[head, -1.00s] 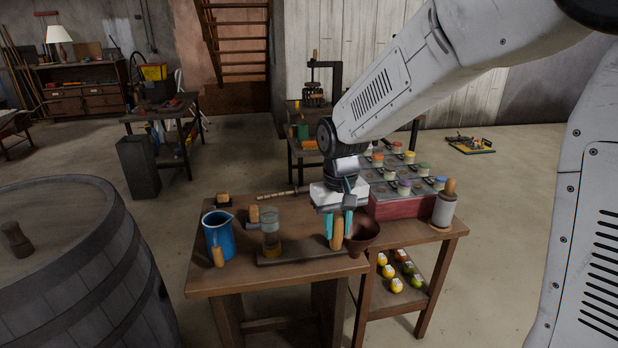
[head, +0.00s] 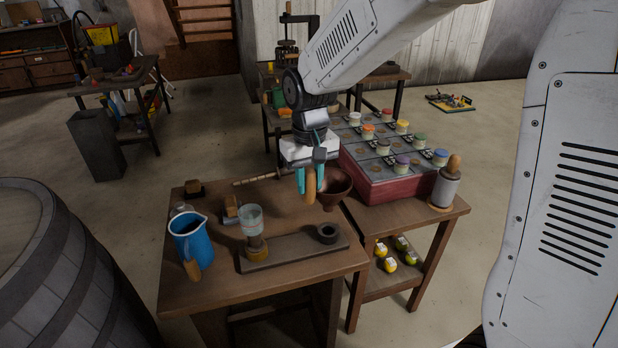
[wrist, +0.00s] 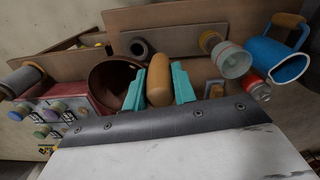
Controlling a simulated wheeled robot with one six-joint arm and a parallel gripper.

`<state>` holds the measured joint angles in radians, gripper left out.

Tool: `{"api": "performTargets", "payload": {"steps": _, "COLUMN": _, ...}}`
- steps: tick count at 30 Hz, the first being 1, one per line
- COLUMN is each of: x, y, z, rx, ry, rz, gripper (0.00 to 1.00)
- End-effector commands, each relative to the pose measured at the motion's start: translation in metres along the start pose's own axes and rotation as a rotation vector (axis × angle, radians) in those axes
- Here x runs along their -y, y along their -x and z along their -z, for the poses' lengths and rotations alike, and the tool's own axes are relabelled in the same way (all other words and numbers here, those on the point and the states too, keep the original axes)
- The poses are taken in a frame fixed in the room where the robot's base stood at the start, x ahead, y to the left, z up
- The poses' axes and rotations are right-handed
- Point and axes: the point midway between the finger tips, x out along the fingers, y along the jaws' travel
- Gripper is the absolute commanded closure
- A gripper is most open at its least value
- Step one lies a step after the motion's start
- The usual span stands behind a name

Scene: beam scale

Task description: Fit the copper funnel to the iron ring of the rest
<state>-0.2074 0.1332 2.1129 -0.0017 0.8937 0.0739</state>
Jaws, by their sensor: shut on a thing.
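The copper funnel (head: 336,190) is a dark brown cone with a light wooden handle (head: 310,184). My gripper (head: 310,188) is shut on that handle with its teal fingers, and the funnel hangs to its right, mouth up. The iron ring (head: 327,233) is a dark ring at the right end of the rest (head: 290,250), a long wooden board on the table. In the head view the funnel appears above and behind the ring, apart from it. The wrist view shows the funnel (wrist: 110,80), the handle (wrist: 159,80) and the ring (wrist: 140,48).
A glass beaker (head: 250,219) stands at the rest's left end. A blue jug (head: 188,243) is further left on the table. A red box with several lidded jars (head: 385,188) and a grey cylinder with a wooden knob (head: 445,188) stand to the right.

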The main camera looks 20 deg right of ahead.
Motion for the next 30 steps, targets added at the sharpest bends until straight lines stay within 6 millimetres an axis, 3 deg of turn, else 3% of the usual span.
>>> {"api": "performTargets", "payload": {"steps": 8, "x": -0.002, "y": -0.011, "z": -0.003, "rx": 0.000, "ry": -0.003, "rz": 0.000, "gripper": 1.00}}
{"api": "performTargets", "payload": {"steps": 22, "x": -0.003, "y": -0.058, "z": -0.004, "rx": 0.001, "ry": -0.004, "rz": 0.000, "gripper": 1.00}}
{"api": "performTargets", "payload": {"steps": 30, "x": -0.003, "y": -0.057, "z": -0.003, "rx": -0.001, "ry": -0.004, "rz": 0.000, "gripper": 1.00}}
